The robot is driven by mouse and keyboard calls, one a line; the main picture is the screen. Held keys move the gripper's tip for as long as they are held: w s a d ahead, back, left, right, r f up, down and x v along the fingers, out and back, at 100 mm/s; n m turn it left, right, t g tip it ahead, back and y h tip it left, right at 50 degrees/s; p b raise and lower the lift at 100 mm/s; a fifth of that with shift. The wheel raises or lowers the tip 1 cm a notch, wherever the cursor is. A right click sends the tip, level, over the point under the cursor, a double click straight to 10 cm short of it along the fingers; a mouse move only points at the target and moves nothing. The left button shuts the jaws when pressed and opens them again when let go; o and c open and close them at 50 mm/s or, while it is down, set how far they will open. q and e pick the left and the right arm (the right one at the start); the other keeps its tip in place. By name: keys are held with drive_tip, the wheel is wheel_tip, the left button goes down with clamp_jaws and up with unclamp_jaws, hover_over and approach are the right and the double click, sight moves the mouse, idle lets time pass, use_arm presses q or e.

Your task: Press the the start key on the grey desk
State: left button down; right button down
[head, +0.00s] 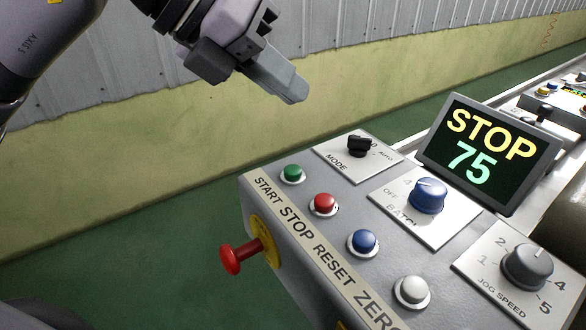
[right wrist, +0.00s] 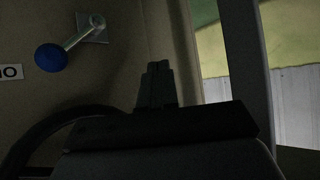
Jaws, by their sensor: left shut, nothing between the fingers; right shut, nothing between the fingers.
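The grey desk (head: 310,217) is a sloped control console in the head view. My left gripper (head: 298,92) is shut and empty, in the air above and beyond the green button, apart from the desk. My right gripper (right wrist: 157,72) shows dark in the right wrist view, shut and empty; it is not in the head view.
Beside the green button are a red button (head: 323,203), a blue button (head: 365,241) and a white button (head: 412,290). A red knob (head: 232,260) sticks out of the desk's front. A screen (head: 489,151) reads STOP 75. A blue-ball lever (right wrist: 52,57) shows in the right wrist view.

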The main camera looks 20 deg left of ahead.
use_arm(q)
drive_tip(key=b, duration=0.5)
hover_over(285, 169)
wheel_tip(285, 169, down, 7)
drive_tip(key=shift+f, duration=0.45)
idle(1.2)
drive_tip(key=shift+f+b, duration=0.4)
drive_tip(key=shift+b, duration=0.3)
